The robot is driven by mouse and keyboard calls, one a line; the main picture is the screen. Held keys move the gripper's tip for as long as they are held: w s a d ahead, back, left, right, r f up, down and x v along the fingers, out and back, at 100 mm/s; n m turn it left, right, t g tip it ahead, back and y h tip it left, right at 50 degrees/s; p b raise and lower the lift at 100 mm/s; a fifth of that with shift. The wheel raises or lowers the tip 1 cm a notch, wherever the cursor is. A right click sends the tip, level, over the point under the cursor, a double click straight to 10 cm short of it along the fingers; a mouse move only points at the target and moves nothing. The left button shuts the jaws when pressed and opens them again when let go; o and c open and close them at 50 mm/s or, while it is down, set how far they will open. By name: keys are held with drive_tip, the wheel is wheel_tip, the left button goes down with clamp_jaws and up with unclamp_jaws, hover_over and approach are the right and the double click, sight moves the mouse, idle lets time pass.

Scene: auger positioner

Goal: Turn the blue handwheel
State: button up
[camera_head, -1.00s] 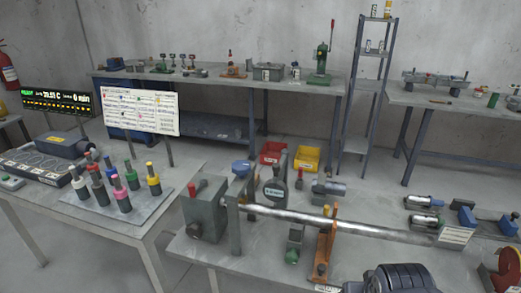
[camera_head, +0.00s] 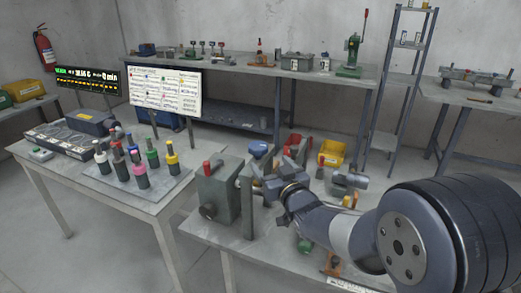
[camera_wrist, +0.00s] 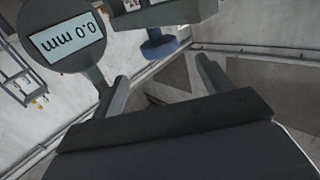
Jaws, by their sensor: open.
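The blue handwheel (camera_head: 259,149) sits on top of a support beside the grey-green gearbox (camera_head: 216,196) in the head view. It also shows as a blue disc with a stepped hub in the wrist view (camera_wrist: 160,48), beyond my fingertips and roughly between them. My gripper (camera_wrist: 163,72) is open, with nothing between its fingers. In the head view my gripper (camera_head: 268,178) is just to the right of and below the handwheel; it appears apart from it. My arm hides much of the long shaft.
A round gauge reading 0.0 mm (camera_wrist: 70,42) is close to my left finger in the wrist view. A red-topped lever (camera_head: 206,166) stands on the gearbox. A yellow bin (camera_head: 331,152) is behind. Several coloured-top tools (camera_head: 138,165) stand on the left table.

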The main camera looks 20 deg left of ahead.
sight(260, 152)
drive_tip(key=p+x, duration=0.2)
drive_tip(key=x, duration=0.8)
drive_tip(key=shift+w+a+p, duration=0.15)
drive_tip(key=shift+w+p, duration=0.05)
drive_tip(key=shift+p, duration=0.2)
drive_tip(key=c, duration=1)
drive_tip(key=shift+o, duration=0.2)
drive_tip(key=m+t+h+b, duration=0.1)
drive_tip(key=b, duration=0.3)
drive_tip(key=shift+f, duration=0.15)
drive_tip(key=shift+r+m+t+h+b, duration=0.25)
drive_tip(key=shift+m+t+h+b, duration=0.25)
drive_tip(key=shift+h+b, duration=0.7)
drive_tip(key=o, duration=1)
drive_tip(key=shift+y+b, duration=0.3)
drive_tip(key=shift+c, duration=0.2)
drive_tip(key=b+v, duration=0.2)
drive_tip(key=v, duration=0.8)
drive_tip(key=shift+s+d, duration=0.3)
